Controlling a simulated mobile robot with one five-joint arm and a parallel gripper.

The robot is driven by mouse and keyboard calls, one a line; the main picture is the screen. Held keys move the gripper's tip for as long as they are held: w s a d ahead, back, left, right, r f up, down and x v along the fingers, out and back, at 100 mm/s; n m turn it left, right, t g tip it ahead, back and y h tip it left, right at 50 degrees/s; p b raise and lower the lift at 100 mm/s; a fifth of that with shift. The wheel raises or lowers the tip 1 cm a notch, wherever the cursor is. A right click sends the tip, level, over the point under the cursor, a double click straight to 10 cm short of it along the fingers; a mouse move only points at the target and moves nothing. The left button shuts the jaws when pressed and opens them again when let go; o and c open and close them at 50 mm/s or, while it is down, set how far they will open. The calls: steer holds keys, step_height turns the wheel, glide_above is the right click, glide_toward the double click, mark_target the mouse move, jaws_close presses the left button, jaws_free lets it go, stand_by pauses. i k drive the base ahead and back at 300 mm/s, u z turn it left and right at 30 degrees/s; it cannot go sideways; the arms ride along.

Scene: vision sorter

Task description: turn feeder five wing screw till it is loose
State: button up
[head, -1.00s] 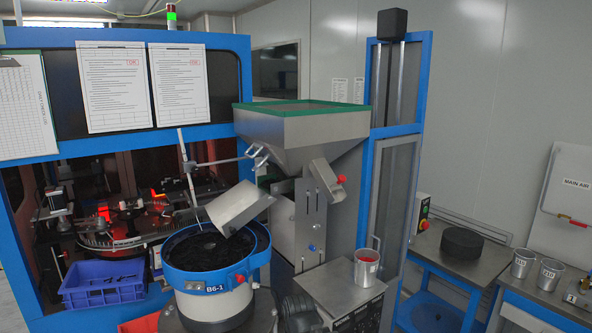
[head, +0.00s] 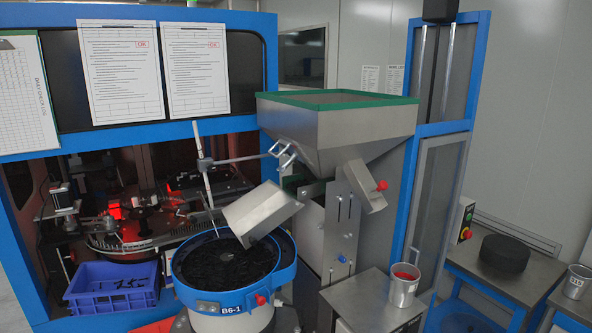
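The bowl feeder (head: 194,283) has a blue rim, a dark fill and the label "B6-1". No part is clearly marked as feeder five. A small red knob (head: 261,299) sits on the bowl's blue rim. Another red knob (head: 381,185) is on the side of the hopper's outlet (head: 364,187). A small blue knob (head: 342,259) is on the slotted metal bracket (head: 341,222). I cannot tell which of these, if any, is the wing screw. My gripper is not in view.
A steel hopper (head: 362,130) with a green rim stands above the bowl, with a metal chute (head: 259,213) over it. A blue crate (head: 112,303) is at lower left. A cup with red contents (head: 404,286) stands on the grey cabinet top (head: 365,303). A side table (head: 510,276) is at right.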

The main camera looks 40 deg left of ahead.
mark_target(282, 168)
steer(key=u, duration=0.1)
steer(key=k, duration=0.85)
steer(key=u, duration=2.3)
steer(key=i, duration=1)
steer(key=z, duration=0.05)
